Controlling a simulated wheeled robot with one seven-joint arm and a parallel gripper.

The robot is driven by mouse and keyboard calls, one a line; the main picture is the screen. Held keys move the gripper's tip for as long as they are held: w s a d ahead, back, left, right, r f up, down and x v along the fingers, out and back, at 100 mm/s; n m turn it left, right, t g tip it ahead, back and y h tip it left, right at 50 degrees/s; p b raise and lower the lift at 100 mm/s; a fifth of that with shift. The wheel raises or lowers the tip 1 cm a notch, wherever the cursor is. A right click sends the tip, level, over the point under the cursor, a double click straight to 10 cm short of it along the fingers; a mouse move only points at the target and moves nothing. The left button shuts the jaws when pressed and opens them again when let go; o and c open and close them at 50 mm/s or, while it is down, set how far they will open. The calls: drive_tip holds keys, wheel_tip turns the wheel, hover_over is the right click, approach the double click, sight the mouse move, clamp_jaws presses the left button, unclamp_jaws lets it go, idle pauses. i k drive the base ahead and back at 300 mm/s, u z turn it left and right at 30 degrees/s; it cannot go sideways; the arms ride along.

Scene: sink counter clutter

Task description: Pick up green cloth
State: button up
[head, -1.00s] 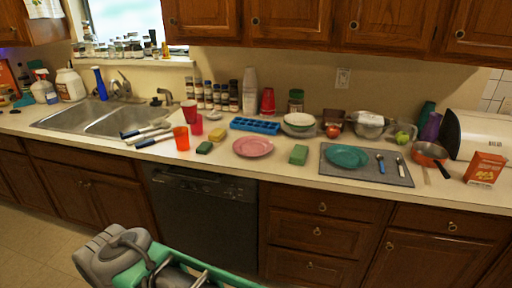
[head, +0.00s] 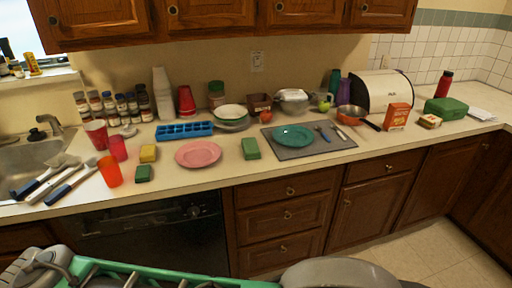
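A smaller dark green piece (head: 143,173), perhaps a sponge, lies near the front edge by the orange cup (head: 110,171). Nothing covers either piece. Parts of my own arm show along the bottom of the head view, well in front of the counter. The fingertips of my gripper do not show.
A teal plate (head: 293,136) and cutlery lie on the mat. A blue ice tray (head: 184,130), a yellow sponge (head: 148,153) and a white bowl (head: 230,112) stand nearby. Long-handled utensils (head: 56,182) lie left. The counter is bare in front of the light green piece.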

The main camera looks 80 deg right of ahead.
sight(251, 149)
drive_tip(key=z, duration=0.75)
drive_tip(key=i, duration=0.75)
drive_tip(key=z, duration=1)
drive_tip(key=i, duration=0.3)
drive_tip(key=z, duration=0.3)
